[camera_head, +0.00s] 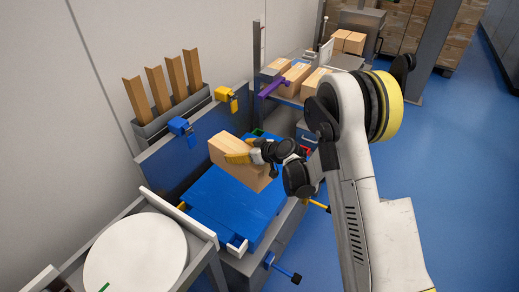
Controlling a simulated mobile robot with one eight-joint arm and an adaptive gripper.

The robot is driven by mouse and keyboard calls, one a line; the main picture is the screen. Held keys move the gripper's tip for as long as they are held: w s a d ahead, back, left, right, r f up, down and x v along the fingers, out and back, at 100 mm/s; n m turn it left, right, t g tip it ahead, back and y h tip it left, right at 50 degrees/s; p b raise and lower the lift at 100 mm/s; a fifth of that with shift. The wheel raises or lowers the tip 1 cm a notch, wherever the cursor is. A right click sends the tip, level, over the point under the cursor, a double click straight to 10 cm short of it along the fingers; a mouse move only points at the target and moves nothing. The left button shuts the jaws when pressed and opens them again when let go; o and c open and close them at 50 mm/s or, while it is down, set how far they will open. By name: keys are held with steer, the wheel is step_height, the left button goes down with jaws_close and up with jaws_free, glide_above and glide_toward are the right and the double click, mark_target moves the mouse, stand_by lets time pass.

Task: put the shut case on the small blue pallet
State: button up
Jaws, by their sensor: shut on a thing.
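A tan shut case (224,153) is held in my gripper (246,154), whose yellow finger lies against its right side. The case is over the back part of the small blue pallet (240,205), tilted in the picture. I cannot tell whether its lower edge touches the pallet. The pallet is a flat blue slab on a grey stand, and its visible front part is bare. My gripper and wrist hide the right side of the case.
A tray with a white round disc (137,254) is at the front left. A shelf with several tan boxes (297,74) is behind. Blue floor is open at the right.

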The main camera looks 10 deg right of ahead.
steer(key=shift+n+g+y, duration=0.6)
steer(key=shift+n, duration=0.2)
steer(key=a+f, duration=0.1)
steer(key=w+a+f, duration=0.1)
steer(key=a+f+b, duration=0.1)
steer(key=shift+w+a+f, duration=0.25)
steer(key=shift+w, duration=0.15)
step_height(320, 180, down, 12)
steer(key=b, duration=0.4)
steer(key=shift+f, duration=0.2)
steer(key=shift+f, duration=0.45)
steer(key=o, duration=1.4)
steer(key=shift+f, duration=0.1)
steer(key=shift+s+d, duration=0.1)
steer(key=shift+d, duration=0.05)
